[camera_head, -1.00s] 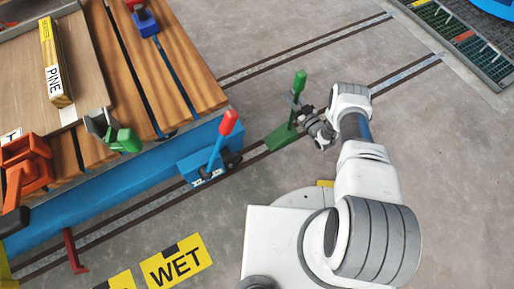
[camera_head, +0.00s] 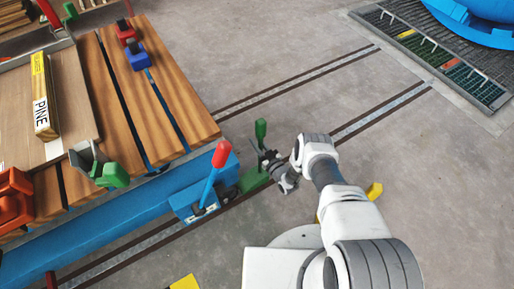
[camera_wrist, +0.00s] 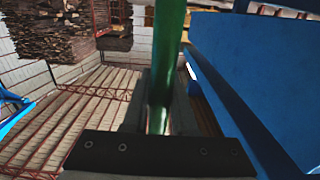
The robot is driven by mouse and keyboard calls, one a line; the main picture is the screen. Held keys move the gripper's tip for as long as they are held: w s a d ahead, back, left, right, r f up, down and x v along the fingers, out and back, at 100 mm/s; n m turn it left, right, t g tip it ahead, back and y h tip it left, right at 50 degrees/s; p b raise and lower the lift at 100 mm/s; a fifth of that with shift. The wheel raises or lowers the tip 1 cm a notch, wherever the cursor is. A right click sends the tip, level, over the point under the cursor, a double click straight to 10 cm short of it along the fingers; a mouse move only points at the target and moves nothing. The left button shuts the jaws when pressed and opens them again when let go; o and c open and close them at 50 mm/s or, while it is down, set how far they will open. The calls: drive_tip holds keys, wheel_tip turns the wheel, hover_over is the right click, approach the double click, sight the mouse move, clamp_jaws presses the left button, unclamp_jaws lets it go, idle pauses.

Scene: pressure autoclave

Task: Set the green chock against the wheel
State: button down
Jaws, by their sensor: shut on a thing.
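The green chock (camera_head: 254,181) is at the rail beside the blue cart's near end, its handle (camera_head: 261,130) standing upright. My gripper (camera_head: 264,153) is shut on that handle. In the wrist view the green handle (camera_wrist: 166,60) runs between my two fingers (camera_wrist: 158,108). The wheel (camera_head: 229,186) is a small dark shape low at the cart's end, mostly hidden by the blue lever box and the chock. The chock's left end is very close to the wheel; I cannot tell whether they touch.
A blue lever with a red grip (camera_head: 221,154) rises just left of the chock. The cart's wooden deck (camera_head: 180,95) carries clamps and a board marked PINE (camera_head: 42,100). Rails (camera_head: 380,112) run over open concrete floor to a drain grate (camera_head: 440,55).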

wheel_tip(320, 180, down, 4)
drive_tip(key=shift+w+r+b, duration=0.1)
drive_tip(key=shift+r+b, duration=0.15)
drive_tip(key=shift+b, duration=0.75)
drive_tip(key=c, duration=0.7)
unclamp_jaws()
